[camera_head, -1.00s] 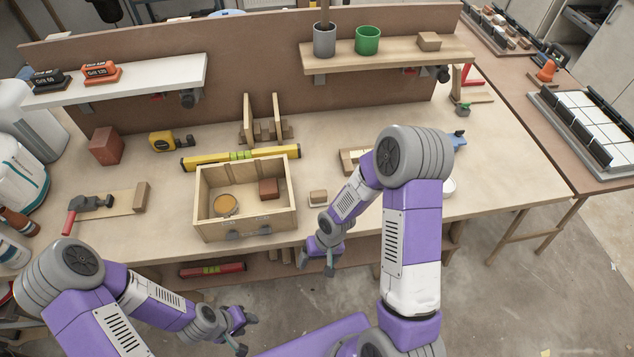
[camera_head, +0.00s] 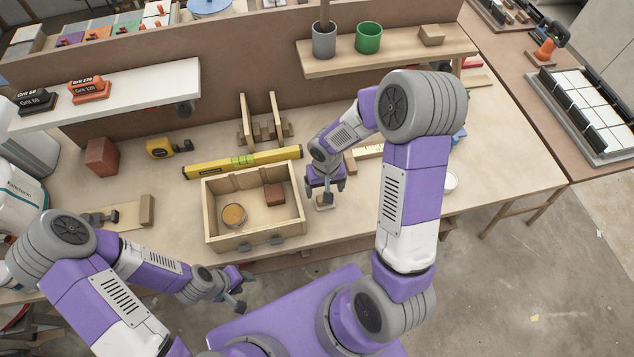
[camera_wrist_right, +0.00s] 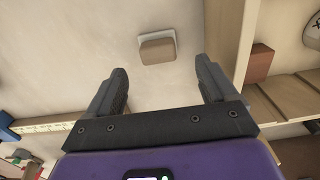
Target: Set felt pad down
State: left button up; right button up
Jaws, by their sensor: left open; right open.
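A small tan block (camera_wrist_right: 157,47) rests on a pale, slightly wider pad (camera_wrist_right: 144,39) on the bench in the right wrist view. I cannot tell for sure which of these is the felt pad. In the head view the pale pad (camera_head: 325,205) shows just under my right gripper (camera_head: 325,187), which partly hides the block. My right gripper is open and empty, and in its wrist view the block lies just beyond the gap between the fingertips (camera_wrist_right: 160,80). My left gripper (camera_head: 241,291) is open and empty, off the bench's front edge.
A wooden box (camera_head: 290,230) with a round tan item (camera_head: 233,215) and a reddish block (camera_head: 274,194) stands left of my right gripper. A yellow level (camera_head: 243,163) lies behind the box. A shelf (camera_head: 390,55) overhangs the back right.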

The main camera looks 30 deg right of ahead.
jog(key=shift+w+d+f, duration=0.1)
jog(key=shift+w+f, duration=0.55)
jog(key=f, duration=0.3)
jog(key=s+f+b, duration=0.1)
jog(key=f, duration=0.2)
jog(key=shift+s, duration=0.1)
jog(key=shift+r, duration=0.15)
jog(key=c, duration=1.1)
